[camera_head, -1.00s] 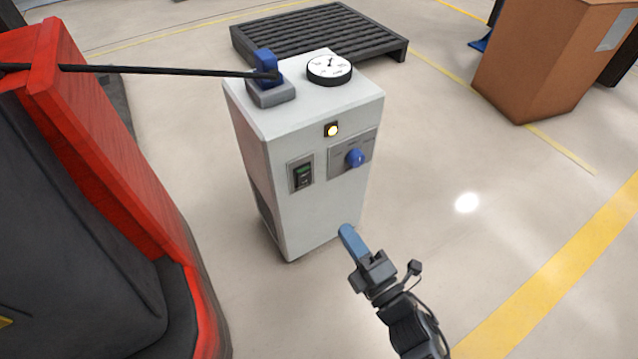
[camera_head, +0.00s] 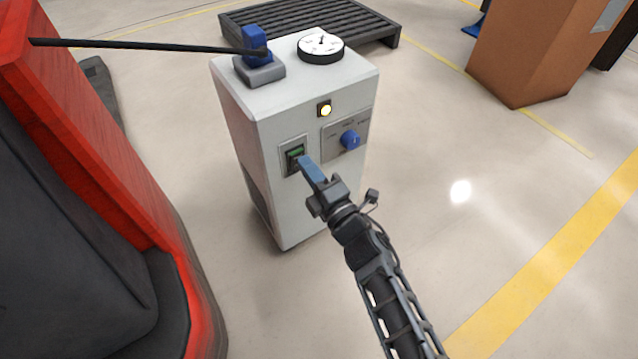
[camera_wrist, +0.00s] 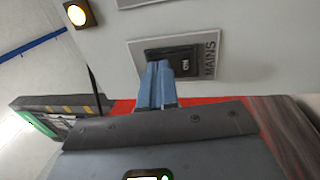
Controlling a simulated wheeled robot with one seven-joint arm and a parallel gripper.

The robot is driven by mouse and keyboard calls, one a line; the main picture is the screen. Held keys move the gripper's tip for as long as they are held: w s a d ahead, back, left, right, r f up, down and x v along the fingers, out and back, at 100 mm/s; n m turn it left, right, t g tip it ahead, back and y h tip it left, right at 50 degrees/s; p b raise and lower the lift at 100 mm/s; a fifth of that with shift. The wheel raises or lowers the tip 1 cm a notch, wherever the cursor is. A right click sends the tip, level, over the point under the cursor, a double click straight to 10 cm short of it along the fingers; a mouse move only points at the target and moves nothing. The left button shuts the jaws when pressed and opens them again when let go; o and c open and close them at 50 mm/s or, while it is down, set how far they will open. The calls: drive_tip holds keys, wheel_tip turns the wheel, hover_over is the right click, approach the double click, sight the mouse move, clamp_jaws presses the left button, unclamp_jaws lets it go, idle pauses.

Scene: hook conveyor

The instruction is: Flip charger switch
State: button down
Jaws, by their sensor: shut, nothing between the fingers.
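The charger (camera_head: 300,120) is a white cabinet standing on the floor. On its front is a dark rocker switch (camera_head: 292,152) with a green part, on a grey plate. In the wrist view the switch (camera_wrist: 184,60) shows "ON" beside the word "MAINS". My gripper (camera_head: 303,160) is shut and empty, its blue fingertips in front of the switch's lower right side. In the wrist view the fingertips (camera_wrist: 157,66) overlap the switch's near edge; I cannot tell whether they touch it. They hide part of the switch.
A blue knob (camera_head: 350,140) and a lit yellow lamp (camera_head: 325,109) are on the charger's front. A blue plug (camera_head: 256,46) with a black cable and a round gauge (camera_head: 321,46) are on top. A red and black vehicle (camera_head: 110,180) stands left.

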drive_tip(key=shift+w+a, duration=0.15)
drive_tip(key=shift+w, duration=0.05)
drive_tip(key=shift+r, duration=0.15)
drive_tip(key=shift+w+a+r+p, duration=0.15)
drive_tip(key=shift+r+p, duration=0.2)
drive_tip(key=shift+p, duration=0.8)
drive_tip(key=shift+f+b, duration=0.3)
